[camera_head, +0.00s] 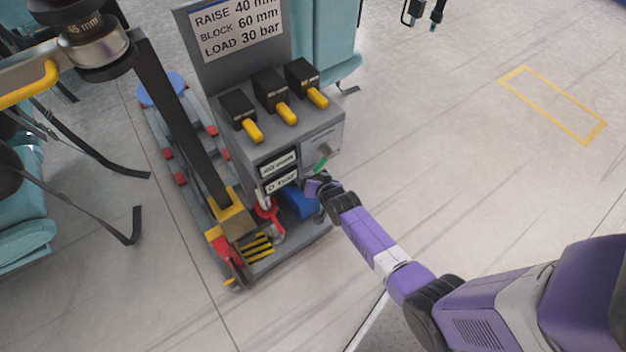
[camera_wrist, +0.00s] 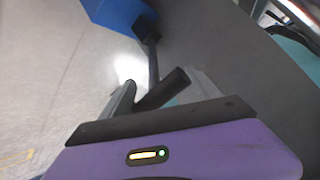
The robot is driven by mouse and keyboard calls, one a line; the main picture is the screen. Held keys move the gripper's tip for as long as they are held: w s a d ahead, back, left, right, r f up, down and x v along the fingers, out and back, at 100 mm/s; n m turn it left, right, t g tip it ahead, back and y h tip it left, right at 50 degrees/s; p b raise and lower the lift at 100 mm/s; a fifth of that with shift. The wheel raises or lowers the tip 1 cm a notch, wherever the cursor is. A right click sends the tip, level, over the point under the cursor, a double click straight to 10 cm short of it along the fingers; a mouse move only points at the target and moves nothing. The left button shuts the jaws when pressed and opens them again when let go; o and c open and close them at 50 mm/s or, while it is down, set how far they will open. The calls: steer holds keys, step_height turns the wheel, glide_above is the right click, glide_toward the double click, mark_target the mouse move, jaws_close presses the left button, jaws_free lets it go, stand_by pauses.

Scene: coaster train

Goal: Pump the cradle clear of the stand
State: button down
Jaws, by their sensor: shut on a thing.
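My gripper (camera_head: 318,188) is at the front right of the grey control cabinet, beside a blue pump body (camera_head: 298,202). In the wrist view my gripper (camera_wrist: 165,98) is shut on a dark cylindrical pump handle (camera_wrist: 170,88). A thin black rod (camera_wrist: 153,60) runs from the handle towards the blue pump body (camera_wrist: 115,12). A dark round piece marked "45 mm" (camera_head: 85,32) is at the upper left, near a black upright post (camera_head: 185,115). I cannot clearly make out the cradle, the stand or any gap between them.
The cabinet carries a sign (camera_head: 235,28) reading RAISE 40 mm, BLOCK 60 mm, LOAD 30 bar. Teal seats (camera_head: 22,225) stand left. The floor at right is open.

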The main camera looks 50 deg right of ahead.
steer(key=shift+w+d+r, duration=0.3)
steer(key=shift+w+r, duration=0.4)
steer(key=shift+w, duration=0.05)
steer(key=shift+c, duration=1.4)
jaws_free()
steer(key=shift+f, duration=0.1)
steer(key=shift+s+f, duration=0.1)
steer(key=shift+s+a, duration=0.1)
steer(key=p+v, duration=0.3)
steer(key=v, duration=0.4)
steer(key=shift+s+p, duration=0.25)
steer(key=shift+p, duration=0.15)
steer(key=shift+a, duration=0.1)
